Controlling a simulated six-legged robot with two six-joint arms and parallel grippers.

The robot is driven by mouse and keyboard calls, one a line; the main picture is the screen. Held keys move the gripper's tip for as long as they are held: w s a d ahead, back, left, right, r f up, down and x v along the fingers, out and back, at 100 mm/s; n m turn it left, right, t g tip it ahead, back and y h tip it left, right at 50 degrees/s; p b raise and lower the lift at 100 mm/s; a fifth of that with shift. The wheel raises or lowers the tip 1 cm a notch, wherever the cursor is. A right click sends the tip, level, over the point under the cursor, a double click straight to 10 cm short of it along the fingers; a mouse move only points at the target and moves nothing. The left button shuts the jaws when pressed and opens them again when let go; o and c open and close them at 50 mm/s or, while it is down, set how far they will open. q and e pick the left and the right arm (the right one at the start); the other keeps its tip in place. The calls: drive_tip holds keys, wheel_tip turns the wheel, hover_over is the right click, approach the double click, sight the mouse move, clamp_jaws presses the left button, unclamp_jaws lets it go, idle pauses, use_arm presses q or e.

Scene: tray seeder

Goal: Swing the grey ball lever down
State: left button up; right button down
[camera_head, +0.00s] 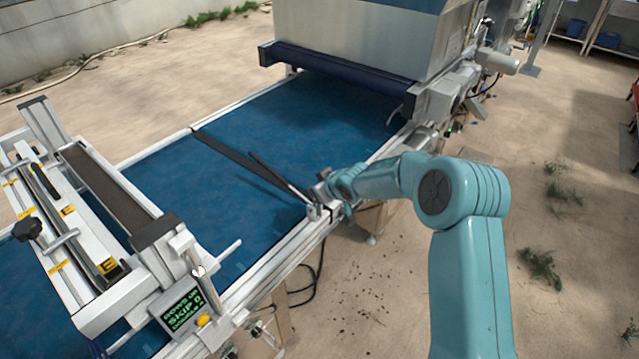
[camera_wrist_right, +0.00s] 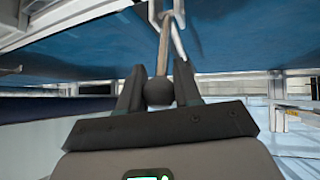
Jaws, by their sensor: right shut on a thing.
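In the right wrist view, a dark grey ball (camera_wrist_right: 158,92) sits between the two fingers of my right gripper (camera_wrist_right: 159,84), which is shut on it. A thin brownish rod (camera_wrist_right: 164,48) runs from the ball up to a metal fitting at the top of the picture. In the head view, my right gripper (camera_head: 326,193) is at the right rail of the blue belt, at the end of a dark crossbar. The ball cannot be made out there, hidden at the gripper. My left gripper is not in view.
The blue belt (camera_head: 165,165) runs between metal rails, with a dark crossbar (camera_head: 240,160) over it. A seeder frame with a green-lettered display (camera_head: 182,309) stands at the lower left. A large metal housing (camera_head: 350,40) stands at the back.

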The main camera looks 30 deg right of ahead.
drive_tip(key=shift+w+a+r+g+p, duration=0.2)
drive_tip(key=shift+w+g+p, duration=0.4)
drive_tip(key=shift+p, duration=0.6)
drive_tip(key=shift+w+a+f+g+h+p, duration=0.1)
drive_tip(key=shift+w+f+g+h+p, duration=0.15)
drive_tip(key=shift+g+p, duration=0.3)
drive_tip(key=shift+w+a+g+h, duration=0.15)
drive_tip(key=shift+g+h, duration=0.1)
drive_tip(key=shift+g, duration=0.2)
drive_tip(key=c, duration=0.9)
unclamp_jaws()
drive_tip(key=shift+o, duration=0.6)
drive_tip(key=shift+w, duration=0.15)
drive_tip(key=shift+r, duration=0.1)
